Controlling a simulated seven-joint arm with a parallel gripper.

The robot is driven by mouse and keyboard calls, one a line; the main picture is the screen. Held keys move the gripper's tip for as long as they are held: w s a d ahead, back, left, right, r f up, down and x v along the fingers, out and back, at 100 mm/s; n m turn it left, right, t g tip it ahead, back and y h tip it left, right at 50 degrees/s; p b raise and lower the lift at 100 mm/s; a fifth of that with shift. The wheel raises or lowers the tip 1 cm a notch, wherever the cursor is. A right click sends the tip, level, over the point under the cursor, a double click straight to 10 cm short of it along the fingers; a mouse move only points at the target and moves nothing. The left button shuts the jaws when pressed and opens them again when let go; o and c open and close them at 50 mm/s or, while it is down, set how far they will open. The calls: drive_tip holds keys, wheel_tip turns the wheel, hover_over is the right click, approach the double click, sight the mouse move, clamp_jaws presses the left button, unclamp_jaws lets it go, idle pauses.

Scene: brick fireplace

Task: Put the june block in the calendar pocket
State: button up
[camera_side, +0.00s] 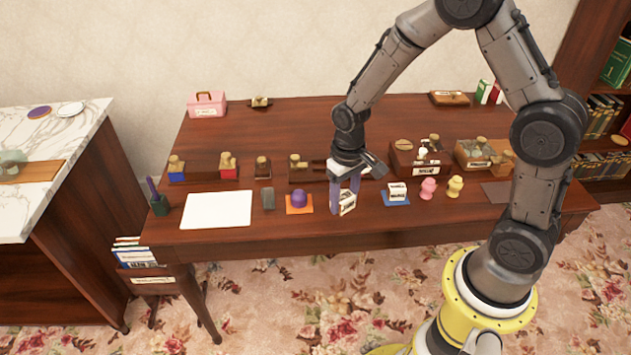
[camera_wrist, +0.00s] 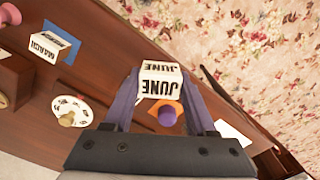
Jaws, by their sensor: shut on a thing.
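The june block (camera_wrist: 160,85) is a white block with black JUNE lettering on two faces. In the side view it (camera_side: 348,202) shows near the desk's front edge, slightly tilted. My gripper (camera_side: 345,195) points down and is shut on it, the block between its purple-grey fingers; the wrist view shows the fingertips (camera_wrist: 160,92) on both its sides. I cannot tell whether the block touches the desk. I cannot make out the calendar pocket for certain; a wooden box with a white label (camera_side: 427,172) stands behind and right of my gripper.
A white MARCH block (camera_wrist: 46,46) sits on a blue mat (camera_side: 384,200) right of my gripper. Pink (camera_side: 428,188) and yellow (camera_side: 455,185) pieces stand farther right. Wooden stamp holders line the desk behind.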

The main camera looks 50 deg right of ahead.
drive_tip(key=w+d+r, duration=0.3)
drive_tip(key=w, duration=0.8)
drive_tip(key=m, duration=0.7)
hover_over(378, 150)
wheel_tip(378, 150, down, 3)
drive_tip(key=shift+a+f, duration=0.1)
drive_tip(key=shift+f, duration=3.8)
drive_tip(key=shift+f, duration=0.15)
drive_tip(key=o, duration=1.4)
drive_tip(key=shift+c, duration=0.2)
